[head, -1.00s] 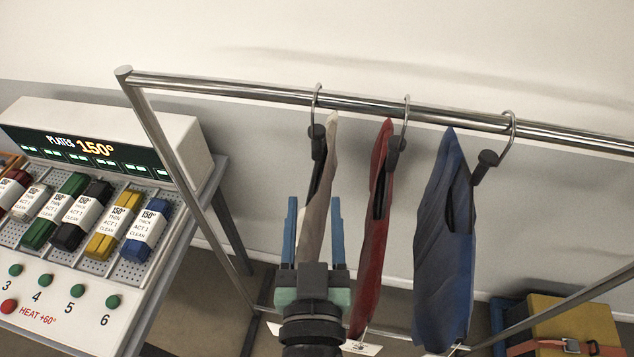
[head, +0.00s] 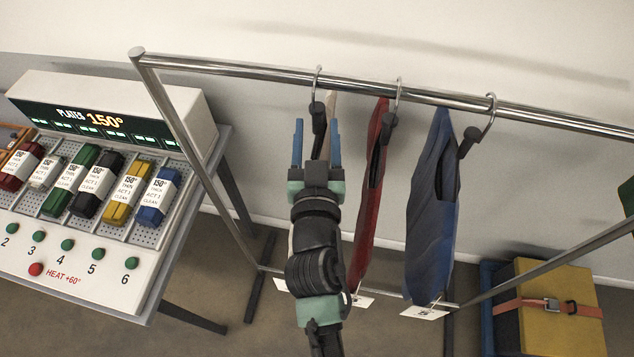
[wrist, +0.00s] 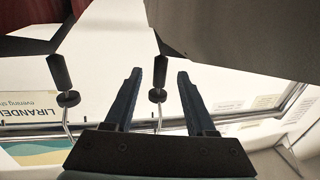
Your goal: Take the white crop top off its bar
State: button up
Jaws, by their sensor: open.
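The white crop top (head: 331,108) hangs from the bar (head: 370,92) by a dark hanger (head: 318,118) with a metal hook. In the head view it is mostly hidden behind my arm and gripper. My gripper (head: 315,140) is open just in front of it, below the bar. In the wrist view, the dark hanger part (wrist: 157,95) stands between the two blue fingers of my gripper (wrist: 157,88), apparently apart from both. A large greyish cloth at the upper right (wrist: 235,30) seems to be the crop top in shade.
A red garment (head: 367,205) hangs close to the right of my gripper, and a blue garment (head: 432,205) further right. A plate-heater console (head: 105,125) stands at left. A yellow case (head: 560,315) is at lower right.

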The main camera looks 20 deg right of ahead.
jog(key=shift+x, duration=1.25)
grip_shut()
dwell(0.5)
